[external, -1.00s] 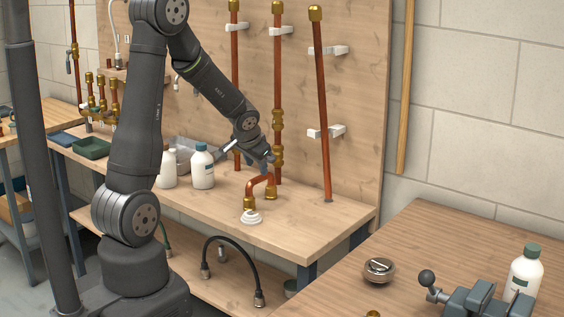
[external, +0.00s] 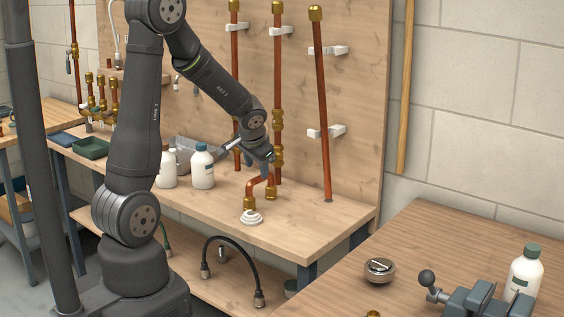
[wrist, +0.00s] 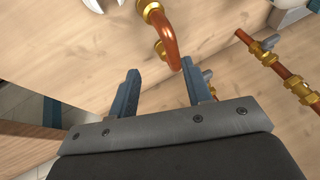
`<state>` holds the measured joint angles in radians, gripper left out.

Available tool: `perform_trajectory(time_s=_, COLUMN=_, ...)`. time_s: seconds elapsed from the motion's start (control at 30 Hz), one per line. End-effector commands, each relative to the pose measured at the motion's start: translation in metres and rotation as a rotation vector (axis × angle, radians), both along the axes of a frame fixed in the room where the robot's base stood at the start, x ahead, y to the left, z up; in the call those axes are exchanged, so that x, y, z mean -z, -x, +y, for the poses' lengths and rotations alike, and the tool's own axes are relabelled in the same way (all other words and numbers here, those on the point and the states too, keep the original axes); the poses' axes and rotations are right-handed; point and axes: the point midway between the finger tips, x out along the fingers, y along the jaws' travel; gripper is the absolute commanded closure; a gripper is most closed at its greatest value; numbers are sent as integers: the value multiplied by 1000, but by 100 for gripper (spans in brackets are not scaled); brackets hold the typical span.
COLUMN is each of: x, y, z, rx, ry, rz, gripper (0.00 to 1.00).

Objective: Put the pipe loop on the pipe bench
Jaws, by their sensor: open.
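The pipe loop (external: 256,184), a copper U-bend with brass ends, stands upright on its ends on the wooden pipe bench (external: 318,233). In the wrist view the pipe loop (wrist: 166,38) lies just beyond my fingertips, slightly right of their middle. My gripper (external: 266,167) is above the loop's far side and hides part of it. In the wrist view my gripper (wrist: 159,70) has its two fingers apart with only bench surface between them. I cannot tell whether a finger touches the loop.
A white ringed piece (external: 251,217) sits by the loop's near end. White bottles (external: 203,167) stand to the left. Upright copper pipes (external: 321,110) rise along the back board. A black hose (external: 234,240) is on the lower shelf. The bench's right end is clear.

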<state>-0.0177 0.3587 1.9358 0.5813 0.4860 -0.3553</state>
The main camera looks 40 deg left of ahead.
Motion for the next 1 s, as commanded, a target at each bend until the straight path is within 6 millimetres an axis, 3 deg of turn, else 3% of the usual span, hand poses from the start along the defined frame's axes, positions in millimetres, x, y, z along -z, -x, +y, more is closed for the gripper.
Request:
perform_trajectory(time_s=0.1, x=18, y=13, z=-26, rx=12, ry=-125, rz=106, gripper=55)
perform_trajectory(time_s=0.2, x=23, y=22, z=-41, rx=3, ry=-275, rz=149, gripper=55)
perform_trajectory(time_s=0.4, x=12, y=23, z=-68, rx=-13, ry=-550, rz=85, gripper=55)
perform_trajectory(time_s=0.57, x=1, y=20, z=-81, rx=-20, ry=-658, rz=9, gripper=55)
perform_trajectory(time_s=0.73, x=5, y=14, z=-72, rx=-27, ry=-681, rz=-9, gripper=55)
perform_trajectory(time_s=1.0, x=35, y=-8, z=-26, rx=-28, ry=-679, rz=-5, gripper=55)
